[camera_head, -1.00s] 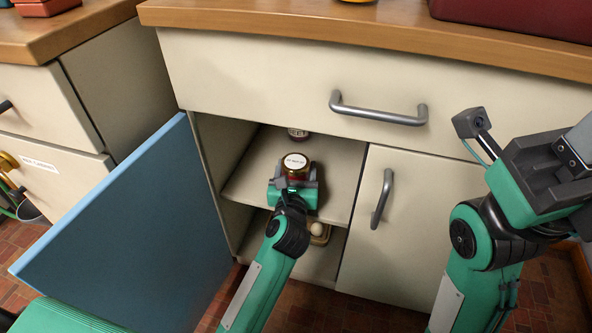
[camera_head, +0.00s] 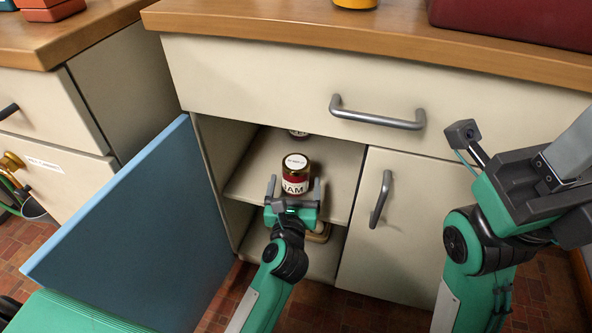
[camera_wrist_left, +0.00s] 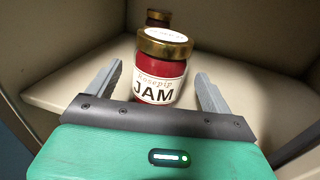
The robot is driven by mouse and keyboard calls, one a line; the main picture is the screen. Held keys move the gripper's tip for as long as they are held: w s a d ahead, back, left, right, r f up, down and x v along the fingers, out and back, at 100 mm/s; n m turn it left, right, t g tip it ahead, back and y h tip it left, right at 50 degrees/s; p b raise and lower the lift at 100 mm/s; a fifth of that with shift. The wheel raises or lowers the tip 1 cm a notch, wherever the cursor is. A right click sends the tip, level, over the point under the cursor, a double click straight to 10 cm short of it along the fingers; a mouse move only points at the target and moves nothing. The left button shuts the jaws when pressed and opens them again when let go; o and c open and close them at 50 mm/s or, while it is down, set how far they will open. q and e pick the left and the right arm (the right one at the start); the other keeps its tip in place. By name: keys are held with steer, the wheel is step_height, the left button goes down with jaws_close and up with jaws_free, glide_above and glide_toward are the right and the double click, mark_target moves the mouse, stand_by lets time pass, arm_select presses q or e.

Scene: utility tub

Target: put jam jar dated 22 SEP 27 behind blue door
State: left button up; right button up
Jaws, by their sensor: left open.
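A jam jar (camera_head: 295,176) with a gold lid and a white label reading JAM stands upright on the shelf of the open cupboard. In the left wrist view the jar (camera_wrist_left: 161,72) shows red contents; the writing on its lid is too small to read. The blue door (camera_head: 140,235) stands swung open to the left. My left gripper (camera_head: 293,189) is open just in front of the jar. In the left wrist view its fingers (camera_wrist_left: 158,85) are apart, low on either side of the jar's front. My right gripper (camera_head: 545,180) is at the right, its fingers unclear.
A second jar (camera_head: 298,133) stands further back on the shelf (camera_head: 253,180). A closed door with a handle (camera_head: 381,199) is to the right, below a drawer (camera_head: 270,85). Something tan lies on the lower level. Free shelf space surrounds the jar.

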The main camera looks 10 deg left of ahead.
arm_select(q)
steer(key=s+d, duration=0.1)
steer(key=s, duration=0.5)
steer(key=shift+s+p, duration=0.15)
steer(key=shift+p, duration=0.25)
